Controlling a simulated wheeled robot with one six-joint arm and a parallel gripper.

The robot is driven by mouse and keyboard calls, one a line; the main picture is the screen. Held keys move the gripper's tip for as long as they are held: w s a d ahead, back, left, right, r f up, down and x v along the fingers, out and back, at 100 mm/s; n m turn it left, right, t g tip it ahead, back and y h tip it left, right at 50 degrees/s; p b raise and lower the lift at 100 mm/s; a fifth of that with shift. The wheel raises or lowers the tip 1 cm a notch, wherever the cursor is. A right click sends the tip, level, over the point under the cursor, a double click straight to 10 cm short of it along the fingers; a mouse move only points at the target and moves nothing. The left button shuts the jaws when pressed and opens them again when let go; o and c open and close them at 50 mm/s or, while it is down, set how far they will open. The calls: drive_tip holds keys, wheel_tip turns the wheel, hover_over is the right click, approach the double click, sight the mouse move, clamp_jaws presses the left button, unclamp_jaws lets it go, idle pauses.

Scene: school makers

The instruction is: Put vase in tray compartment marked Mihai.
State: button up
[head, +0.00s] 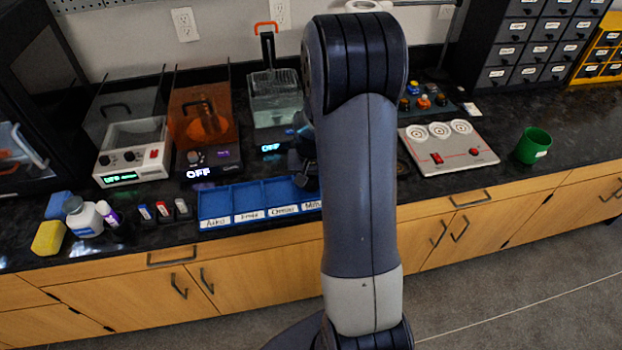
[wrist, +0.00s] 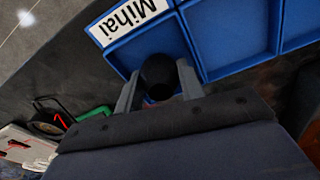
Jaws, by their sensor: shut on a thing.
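The blue tray (head: 228,201) lies near the counter's front edge, with a row of compartments and white name labels. The label marked Mihai (wrist: 128,16) shows clearly in the wrist view; in the head view my arm partly covers the label at the row's right end. My gripper (wrist: 158,84) is shut on a dark, rounded thing, which I take for the vase (wrist: 159,72). The vase appears over the Mihai compartment (wrist: 135,50) in the wrist view. I cannot tell whether it touches the floor. In the head view my arm hides much of the gripper.
Several small markers (head: 163,211), a white bottle (head: 84,216) and a yellow sponge (head: 48,238) stand left of the tray. Machines line the back.

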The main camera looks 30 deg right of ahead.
sight(311, 183)
drive_tip(key=o, duration=0.7)
drive_tip(key=shift+c, duration=0.2)
wheel_tip(311, 183, up, 12)
drive_tip(key=s, duration=0.1)
drive_tip(key=shift+s+a+p, duration=0.15)
drive_tip(key=shift+a+p, duration=0.15)
drive_tip(key=shift+a, duration=0.05)
